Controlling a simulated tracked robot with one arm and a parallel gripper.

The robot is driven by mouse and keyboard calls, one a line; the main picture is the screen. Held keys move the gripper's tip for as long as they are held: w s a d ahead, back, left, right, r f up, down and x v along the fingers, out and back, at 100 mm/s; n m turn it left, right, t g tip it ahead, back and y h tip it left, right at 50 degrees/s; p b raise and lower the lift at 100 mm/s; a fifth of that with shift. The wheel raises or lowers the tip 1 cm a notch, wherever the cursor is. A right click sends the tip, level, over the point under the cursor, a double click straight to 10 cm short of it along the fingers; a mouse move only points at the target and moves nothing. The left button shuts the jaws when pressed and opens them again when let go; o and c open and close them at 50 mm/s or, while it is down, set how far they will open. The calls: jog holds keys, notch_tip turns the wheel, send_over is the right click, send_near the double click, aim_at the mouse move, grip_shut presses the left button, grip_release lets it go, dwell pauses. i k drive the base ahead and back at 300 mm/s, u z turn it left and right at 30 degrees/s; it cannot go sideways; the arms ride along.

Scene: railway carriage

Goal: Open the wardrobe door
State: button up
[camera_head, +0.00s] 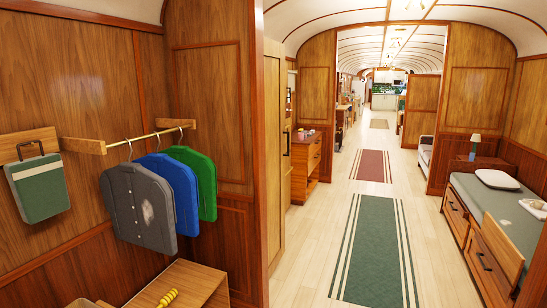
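A tall light-wood cabinet (273,160), which looks like the wardrobe, stands just beyond the dark wood partition, left of the aisle. It shows as a narrow upright strip, seen nearly edge-on. A dark upright handle (287,143) shows at its right edge, on the aisle side. Its door looks shut, but the steep angle makes this hard to tell. The partition hides its left part. My gripper is not in view.
The wooden partition (259,150) stands close by. Left of it, jackets (150,195) hang on a rail above a wooden box (205,285). A green runner (372,255) lies on the clear aisle floor. A bed (490,200) lines the right; a drawer chest (306,160) stands beyond the cabinet.

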aim_at(275, 51)
jog(key=z, duration=0.3)
jog(key=i, duration=1.85)
jog(key=z, duration=0.45)
jog(key=i, duration=2.5)
jog(key=u, duration=0.55)
jog(key=i, duration=1.85)
jog(key=u, duration=0.3)
